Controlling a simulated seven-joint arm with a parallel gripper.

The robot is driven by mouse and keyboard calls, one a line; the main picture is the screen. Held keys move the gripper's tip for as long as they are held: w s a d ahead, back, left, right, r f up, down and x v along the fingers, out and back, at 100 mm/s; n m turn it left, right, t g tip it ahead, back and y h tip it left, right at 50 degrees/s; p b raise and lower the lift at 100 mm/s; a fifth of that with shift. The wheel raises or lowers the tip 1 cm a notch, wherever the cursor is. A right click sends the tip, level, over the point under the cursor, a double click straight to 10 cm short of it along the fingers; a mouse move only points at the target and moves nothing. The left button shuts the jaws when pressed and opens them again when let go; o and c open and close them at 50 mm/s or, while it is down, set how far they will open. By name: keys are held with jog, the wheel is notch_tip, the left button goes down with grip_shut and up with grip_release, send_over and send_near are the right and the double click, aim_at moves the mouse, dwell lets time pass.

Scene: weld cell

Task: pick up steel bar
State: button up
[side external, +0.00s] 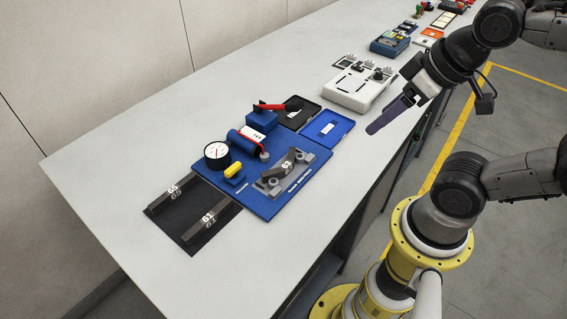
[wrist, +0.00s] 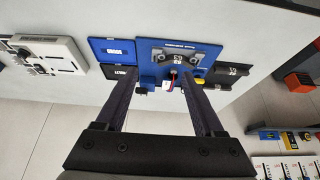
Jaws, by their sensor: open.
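Several dark grey steel bars with white numbers show in the side view. Bar 65 (side external: 164,197) and bar 61 (side external: 204,228) lie apart on a black mat (side external: 190,210) at the left end of the bench. Bar 63 (side external: 279,165) sits on a grey metal fixture (side external: 312,165) on the blue board (side external: 262,207). It also shows beyond my fingers in the wrist view (wrist: 178,60). My gripper (side external: 372,129) is open and empty, above the bench's front edge, right of the blue board and well away from the bars. In the wrist view its fingers (wrist: 158,78) stand apart.
The blue board also carries a pressure gauge (side external: 217,155), a blue cylinder (side external: 246,142), a yellow piece (side external: 233,169) and a red-handled tool (side external: 269,106). A black tray (side external: 298,114) and blue tray (side external: 327,129) lie beside it. A white device (side external: 357,90) stands behind. The bench front left is clear.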

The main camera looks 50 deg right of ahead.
jog(key=shift+c, duration=1.2)
